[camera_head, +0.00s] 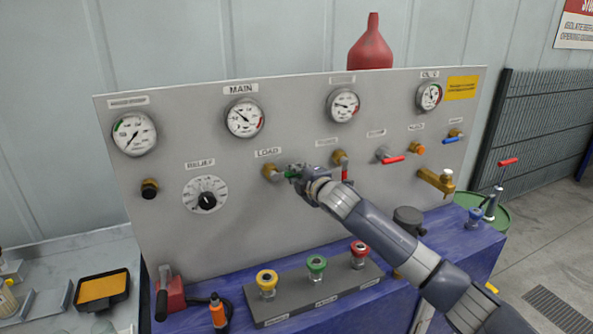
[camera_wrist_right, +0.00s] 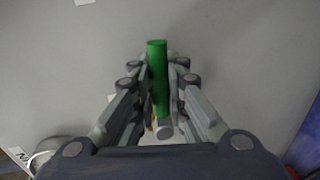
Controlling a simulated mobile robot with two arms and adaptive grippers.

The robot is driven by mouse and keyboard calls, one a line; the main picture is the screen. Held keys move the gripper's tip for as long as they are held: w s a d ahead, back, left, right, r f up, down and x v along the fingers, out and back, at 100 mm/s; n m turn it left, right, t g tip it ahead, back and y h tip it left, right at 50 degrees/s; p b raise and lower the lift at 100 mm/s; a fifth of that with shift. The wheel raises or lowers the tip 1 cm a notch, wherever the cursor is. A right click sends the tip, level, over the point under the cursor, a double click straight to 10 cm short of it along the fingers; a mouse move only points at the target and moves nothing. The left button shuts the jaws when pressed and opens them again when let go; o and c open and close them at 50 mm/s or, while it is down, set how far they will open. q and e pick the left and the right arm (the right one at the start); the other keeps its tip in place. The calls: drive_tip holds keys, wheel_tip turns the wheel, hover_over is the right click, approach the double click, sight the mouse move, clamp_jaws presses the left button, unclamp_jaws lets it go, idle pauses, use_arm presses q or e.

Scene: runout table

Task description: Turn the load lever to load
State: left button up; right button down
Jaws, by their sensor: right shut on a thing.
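The load lever has a green handle (camera_head: 291,175) and a brass body (camera_head: 270,172) under the LOAD label on the grey panel (camera_head: 250,235). In the head view the handle points right from the body, roughly level. My right gripper (camera_head: 300,172) is at the handle, its fingers hard to make out there. In the right wrist view the green handle (camera_wrist_right: 157,75) lies between the two fingers of my right gripper (camera_wrist_right: 160,88), which are shut on it. The lever's pivot is mostly hidden in that view. My left gripper is in neither view.
A red-handled valve (camera_head: 342,165) sits just right of my right gripper. The relief dial (camera_head: 205,195) is at left. Gauges line the panel's top. Yellow, green and red knobs stand on a grey block (camera_head: 318,295) below. My right arm crosses the panel's lower right.

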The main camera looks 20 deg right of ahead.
drive_tip(key=shift+r+n, duration=0.1)
drive_tip(key=shift+n, duration=0.2)
idle(0.4)
drive_tip(key=c, duration=1.6)
unclamp_jaws()
drive_tip(key=shift+r, duration=0.1)
drive_tip(key=s, duration=0.4)
drive_tip(key=s+r, duration=0.1)
drive_tip(key=s, duration=0.3)
drive_tip(key=s+r, duration=0.1)
drive_tip(key=s, duration=0.2)
drive_tip(key=shift+s+d+r, duration=0.15)
drive_tip(key=shift+s, duration=0.25)
